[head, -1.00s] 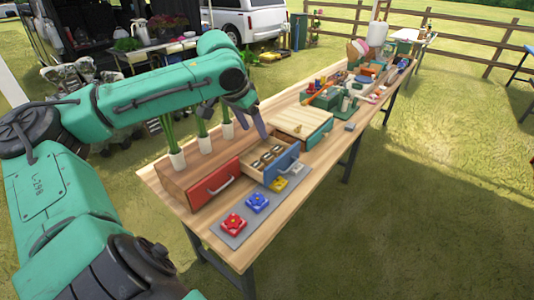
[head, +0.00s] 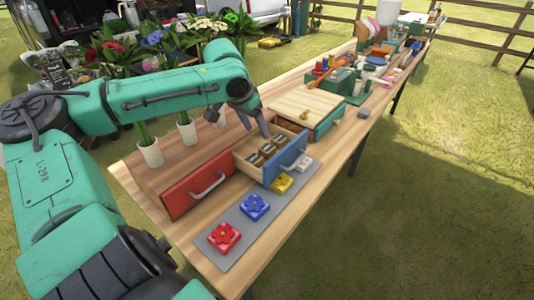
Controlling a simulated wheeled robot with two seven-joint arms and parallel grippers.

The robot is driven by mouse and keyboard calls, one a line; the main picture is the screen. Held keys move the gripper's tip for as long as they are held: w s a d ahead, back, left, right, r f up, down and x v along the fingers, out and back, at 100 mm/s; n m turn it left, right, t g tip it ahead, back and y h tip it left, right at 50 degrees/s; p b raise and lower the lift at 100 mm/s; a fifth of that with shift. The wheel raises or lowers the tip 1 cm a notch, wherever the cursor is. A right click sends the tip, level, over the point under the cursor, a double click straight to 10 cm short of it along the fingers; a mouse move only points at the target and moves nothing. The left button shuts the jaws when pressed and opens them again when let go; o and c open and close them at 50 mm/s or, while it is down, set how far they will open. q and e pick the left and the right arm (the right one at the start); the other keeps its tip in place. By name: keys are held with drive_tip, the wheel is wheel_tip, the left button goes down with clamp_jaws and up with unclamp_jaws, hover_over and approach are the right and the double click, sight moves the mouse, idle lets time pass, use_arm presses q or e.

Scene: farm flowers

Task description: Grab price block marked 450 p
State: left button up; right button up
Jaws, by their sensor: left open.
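Several small price blocks (head: 268,150) lie in a row inside the open blue-fronted drawer (head: 286,160). Their markings are too small to read, so I cannot tell which one says 450 p. My left gripper (head: 265,130) is open, fingers pointing down, over the back part of the drawer. It seems apart from the blocks, and nothing shows between its fingers. My right gripper is out of view.
A red drawer (head: 198,184) beside it is shut. A grey mat (head: 235,231) in front bears red, blue, yellow and white flower tiles. White vases (head: 150,153) with flowers stand behind. A wooden-topped box (head: 307,103) and clutter fill the far table; open grass lies right.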

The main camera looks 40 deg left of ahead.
sight(266, 148)
use_arm(q)
drive_tip(key=x, duration=0.4)
drive_tip(key=shift+w+f, duration=0.1)
drive_tip(key=shift+f, duration=0.3)
drive_tip(key=x, duration=0.3)
drive_tip(key=b+x, duration=0.1)
drive_tip(key=x, duration=0.2)
drive_tip(key=shift+w+a, duration=0.1)
drive_tip(key=shift+w, duration=0.3)
drive_tip(key=shift+s+r, duration=0.1)
drive_tip(key=shift+r, duration=0.05)
clamp_jaws()
